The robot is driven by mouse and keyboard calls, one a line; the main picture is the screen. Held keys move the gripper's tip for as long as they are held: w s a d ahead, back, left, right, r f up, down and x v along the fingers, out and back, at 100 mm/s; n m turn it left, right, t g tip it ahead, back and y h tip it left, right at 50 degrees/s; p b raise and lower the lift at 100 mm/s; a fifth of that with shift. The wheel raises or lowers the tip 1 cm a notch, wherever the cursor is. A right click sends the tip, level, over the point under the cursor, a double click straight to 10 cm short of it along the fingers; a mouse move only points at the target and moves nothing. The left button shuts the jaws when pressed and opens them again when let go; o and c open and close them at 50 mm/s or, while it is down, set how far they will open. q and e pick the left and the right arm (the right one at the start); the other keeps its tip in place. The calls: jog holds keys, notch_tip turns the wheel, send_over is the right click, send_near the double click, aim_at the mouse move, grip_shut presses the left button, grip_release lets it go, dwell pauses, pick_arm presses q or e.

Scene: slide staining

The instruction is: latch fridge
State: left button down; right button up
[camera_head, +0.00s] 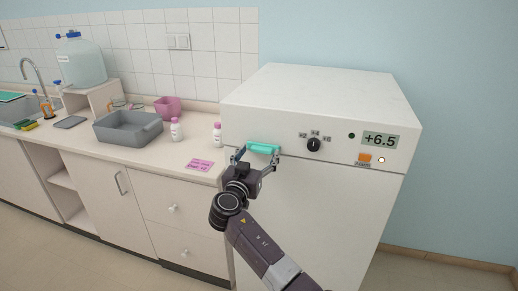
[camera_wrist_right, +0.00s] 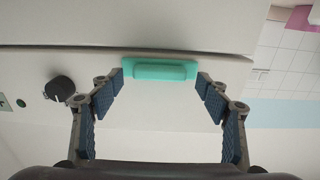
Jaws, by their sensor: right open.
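The white fridge (camera_head: 310,210) stands at the right end of the counter, with a control panel along its upper front. A teal latch handle (camera_head: 263,148) sits at the upper left of the front, near the door's top seam. My right gripper (camera_head: 259,158) is in front of the handle, its fingers open on either side of it. In the wrist view the teal handle (camera_wrist_right: 160,70) lies between and just beyond the open fingertips (camera_wrist_right: 160,82). I cannot tell whether they touch it. The door looks flush with the body. My left gripper is not in view.
The panel has a black knob (camera_head: 314,145), an orange switch (camera_head: 365,157) and a display reading +6.5 (camera_head: 380,139). The counter to the left holds white bottles (camera_head: 177,131), a grey tray (camera_head: 112,137) and a pink note (camera_head: 200,165). Floor at the right is clear.

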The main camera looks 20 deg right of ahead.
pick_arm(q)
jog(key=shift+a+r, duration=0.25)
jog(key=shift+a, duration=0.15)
pick_arm(e)
jog(key=shift+x, duration=0.8)
jog(key=c, duration=1.2)
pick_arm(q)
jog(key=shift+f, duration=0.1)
pick_arm(e)
jog(key=shift+o, duration=0.2)
